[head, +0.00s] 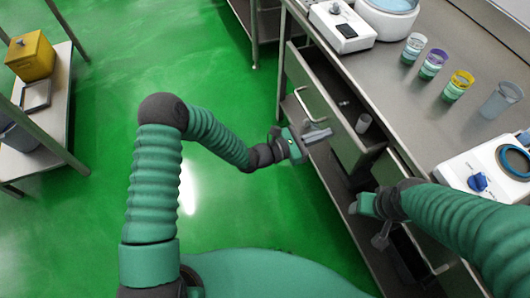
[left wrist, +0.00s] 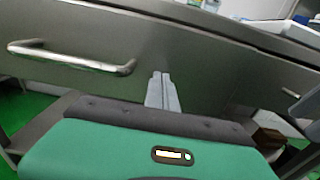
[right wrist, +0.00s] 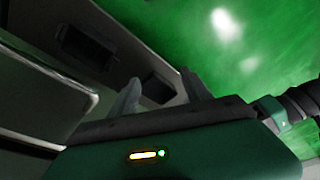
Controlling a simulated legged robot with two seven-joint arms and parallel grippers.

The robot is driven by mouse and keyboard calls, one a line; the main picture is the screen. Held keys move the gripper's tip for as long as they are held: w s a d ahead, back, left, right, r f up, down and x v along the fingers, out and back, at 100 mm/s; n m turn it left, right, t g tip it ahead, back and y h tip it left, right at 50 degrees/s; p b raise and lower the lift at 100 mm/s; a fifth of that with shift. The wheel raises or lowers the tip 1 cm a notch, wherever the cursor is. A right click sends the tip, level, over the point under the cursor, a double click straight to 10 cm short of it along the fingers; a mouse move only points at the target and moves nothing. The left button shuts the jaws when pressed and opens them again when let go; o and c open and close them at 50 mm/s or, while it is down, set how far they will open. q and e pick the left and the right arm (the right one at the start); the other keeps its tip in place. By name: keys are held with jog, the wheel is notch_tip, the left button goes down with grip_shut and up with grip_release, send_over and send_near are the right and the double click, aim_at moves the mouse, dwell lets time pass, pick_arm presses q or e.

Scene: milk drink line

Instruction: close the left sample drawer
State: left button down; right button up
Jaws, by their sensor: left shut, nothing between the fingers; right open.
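The left sample drawer (head: 325,105) is pulled out from under the steel counter, and its inside shows. A small pale cup (head: 363,123) stands in it. Its front with a bar handle (left wrist: 75,58) fills much of the left wrist view. My left gripper (head: 322,135) is shut and empty, with its fingertips (left wrist: 162,78) at the drawer front, to the right of the handle; whether they touch cannot be told. My right gripper (head: 380,238) is lower right in the head view, partly hidden by its arm. In the right wrist view its fingers (right wrist: 158,95) are apart and empty.
The counter (head: 400,95) carries several cups, a white meter (head: 342,27) and a white device with a blue knob (head: 490,165). Another drawer handle (head: 440,268) shows lower right. A side shelf (head: 55,110) stands at the left. The green floor between is clear.

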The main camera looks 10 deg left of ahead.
pick_arm(q)
jog(key=x, duration=0.7)
jog(key=shift+w+d, duration=0.15)
jog(key=shift+r, duration=0.2)
jog(key=shift+r, duration=0.1)
